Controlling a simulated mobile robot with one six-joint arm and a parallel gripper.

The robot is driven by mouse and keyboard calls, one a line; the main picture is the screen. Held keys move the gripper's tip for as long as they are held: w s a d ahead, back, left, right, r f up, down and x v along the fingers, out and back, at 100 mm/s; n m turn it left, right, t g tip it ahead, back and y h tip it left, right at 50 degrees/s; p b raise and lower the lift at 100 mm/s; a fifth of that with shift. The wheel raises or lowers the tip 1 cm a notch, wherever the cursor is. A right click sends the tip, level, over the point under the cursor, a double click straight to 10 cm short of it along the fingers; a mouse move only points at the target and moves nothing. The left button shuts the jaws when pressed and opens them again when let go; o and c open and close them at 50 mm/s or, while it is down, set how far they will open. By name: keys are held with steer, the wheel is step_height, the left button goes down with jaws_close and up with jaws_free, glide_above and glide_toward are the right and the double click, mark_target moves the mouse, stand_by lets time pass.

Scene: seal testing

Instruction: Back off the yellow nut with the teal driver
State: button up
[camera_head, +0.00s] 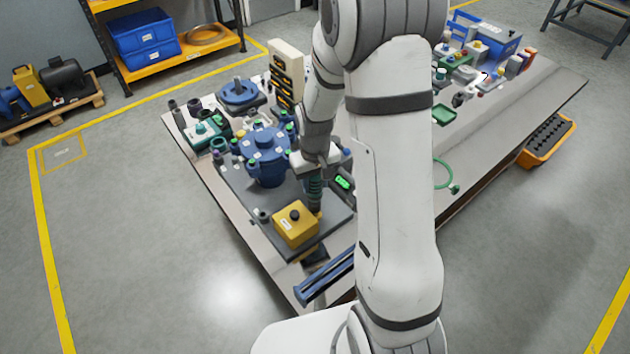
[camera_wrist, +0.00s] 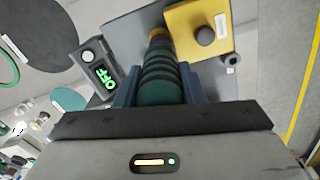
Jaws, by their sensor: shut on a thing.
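My gripper (camera_head: 315,172) is shut on the teal driver (camera_head: 315,190), holding it upright, tip down, beside the yellow box on the dark base plate. In the wrist view the dark teal, ribbed driver (camera_wrist: 160,82) sits between my two blue-grey fingers. A small yellow piece (camera_wrist: 158,36) shows at the driver's far end and looks like the yellow nut. It also shows low beside the yellow box in the head view (camera_head: 317,213). The driver hides most of it, and I cannot tell whether the tip is seated on it.
The yellow box (camera_head: 296,228) with a black knob stands close by the driver. A small display (camera_wrist: 105,78) reads OFF in green. A blue capped housing (camera_head: 267,158) stands behind on the base plate (camera_head: 325,233). Other equipment crowds the bench's far end.

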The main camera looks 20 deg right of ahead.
steer(key=shift+f+b, duration=0.85)
steer(key=shift+f, duration=0.15)
stand_by(0.8)
steer(key=shift+s+f, duration=0.15)
steer(key=shift+s, duration=0.05)
stand_by(1.2)
steer(key=shift+w+r+b, duration=0.1)
steer(key=shift+r+b, duration=0.2)
steer(key=shift+r, duration=0.2)
stand_by(2.4)
steer(key=shift+w+r+p, duration=0.1)
steer(key=shift+r+p, duration=0.2)
steer(key=shift+r, duration=0.1)
steer(key=shift+r+p, duration=1.35)
steer(key=shift+r, duration=0.8)
steer(key=shift+f, duration=0.1)
